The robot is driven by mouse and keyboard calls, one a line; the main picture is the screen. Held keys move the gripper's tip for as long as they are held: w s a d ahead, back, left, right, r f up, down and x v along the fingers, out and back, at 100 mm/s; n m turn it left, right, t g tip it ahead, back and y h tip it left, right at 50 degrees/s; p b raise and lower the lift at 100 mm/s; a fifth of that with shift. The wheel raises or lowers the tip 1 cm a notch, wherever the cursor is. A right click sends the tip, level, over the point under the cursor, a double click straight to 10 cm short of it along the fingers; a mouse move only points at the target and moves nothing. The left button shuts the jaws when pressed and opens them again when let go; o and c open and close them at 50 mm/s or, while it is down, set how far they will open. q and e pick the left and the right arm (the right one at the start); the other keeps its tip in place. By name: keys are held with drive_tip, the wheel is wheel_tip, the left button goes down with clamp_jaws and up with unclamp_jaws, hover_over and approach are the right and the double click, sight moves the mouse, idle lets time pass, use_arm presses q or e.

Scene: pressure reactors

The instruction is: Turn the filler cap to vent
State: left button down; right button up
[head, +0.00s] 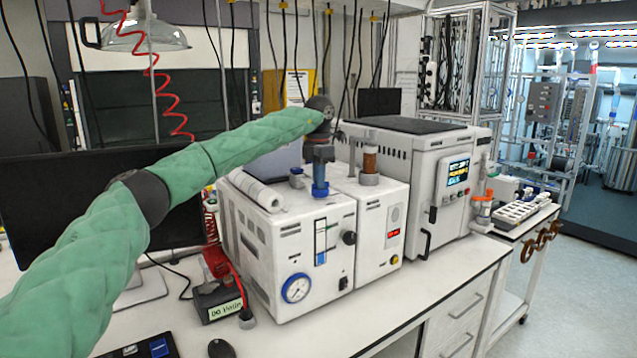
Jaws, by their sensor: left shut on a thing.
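A white reactor unit (284,250) with a round blue-rimmed gauge (296,288) stands on the bench in the middle. A blue filler cap (320,184) stands upright on its top, near the right edge. My left arm reaches in from the left in a green sleeve. My left gripper (322,162) points down over the cap and is shut on it. The fingers hide the cap's upper part, and I cannot read any vent mark. My right gripper is not in view.
A brown cylinder (370,160) stands on the adjoining white unit, close to the right of my gripper. A white roll (258,191) lies on the left of the reactor top. A larger white machine (430,180) stands to the right. The bench front (400,318) is clear.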

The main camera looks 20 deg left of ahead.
use_arm(q)
drive_tip(key=shift+r+n, duration=0.15)
drive_tip(key=shift+n, duration=0.85)
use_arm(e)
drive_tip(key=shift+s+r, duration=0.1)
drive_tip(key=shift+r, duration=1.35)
use_arm(q)
drive_tip(key=c, duration=1.4)
unclamp_jaws()
drive_tip(key=shift+c, duration=0.2)
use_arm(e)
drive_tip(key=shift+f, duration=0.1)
